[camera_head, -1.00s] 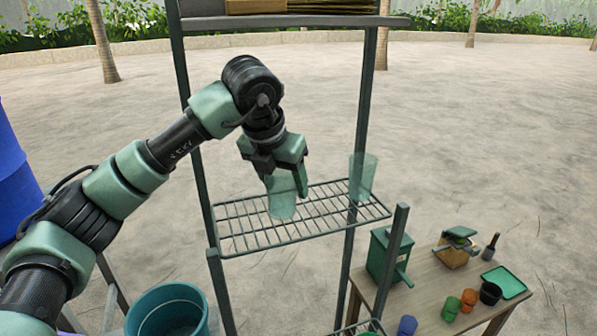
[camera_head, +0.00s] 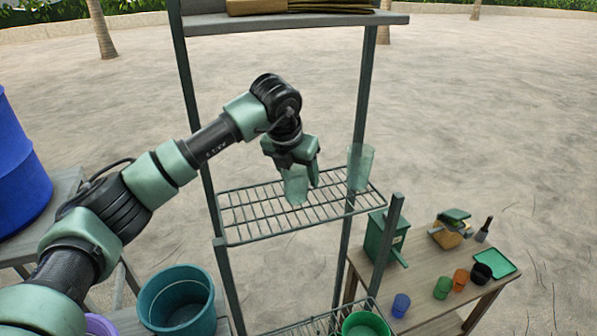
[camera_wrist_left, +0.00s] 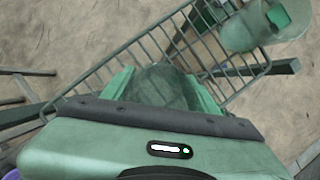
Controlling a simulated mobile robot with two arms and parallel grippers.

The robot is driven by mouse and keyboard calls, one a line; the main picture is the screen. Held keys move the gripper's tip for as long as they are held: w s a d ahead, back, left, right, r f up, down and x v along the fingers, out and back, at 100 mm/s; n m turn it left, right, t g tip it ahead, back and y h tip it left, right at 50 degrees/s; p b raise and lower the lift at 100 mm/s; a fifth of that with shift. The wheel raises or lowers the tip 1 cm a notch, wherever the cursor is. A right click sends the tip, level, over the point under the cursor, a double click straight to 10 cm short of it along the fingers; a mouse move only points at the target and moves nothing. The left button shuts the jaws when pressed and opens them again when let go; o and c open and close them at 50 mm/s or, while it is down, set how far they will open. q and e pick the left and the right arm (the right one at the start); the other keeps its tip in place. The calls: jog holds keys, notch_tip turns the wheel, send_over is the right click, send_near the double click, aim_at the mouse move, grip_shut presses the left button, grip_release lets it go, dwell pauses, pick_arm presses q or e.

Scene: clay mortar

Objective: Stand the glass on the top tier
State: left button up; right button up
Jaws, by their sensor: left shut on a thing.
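My left gripper (camera_head: 303,176) is shut on a clear greenish glass (camera_head: 295,188), which hangs upright between the fingers over the wire tier (camera_head: 246,222) of the rack. I cannot tell whether its base touches the wires. In the left wrist view the held glass (camera_wrist_left: 163,88) shows between the two green fingers, above the wire tier (camera_wrist_left: 134,62). A second similar glass (camera_head: 360,167) stands at the right end of the same tier, apart from the held one. My right gripper is not in view.
A grey shelf board (camera_head: 300,20) with brown folded items is above the tier. Rack posts (camera_head: 190,95) flank the arm. A lower rack holds a green bowl (camera_head: 365,325). A wooden table (camera_head: 430,280) with several cups stands at right; a teal bucket (camera_head: 178,303) is at lower left.

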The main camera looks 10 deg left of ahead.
pick_arm(q)
jog(key=o, duration=1.6)
jog(key=shift+f, duration=0.1)
jog(key=shift+r, duration=0.2)
jog(key=shift+s+r, duration=0.1)
jog(key=shift+r, duration=0.15)
jog(key=b+v, duration=0.4)
jog(key=v, duration=0.7)
jog(key=shift+s+r, duration=0.1)
jog(key=shift+s, duration=0.1)
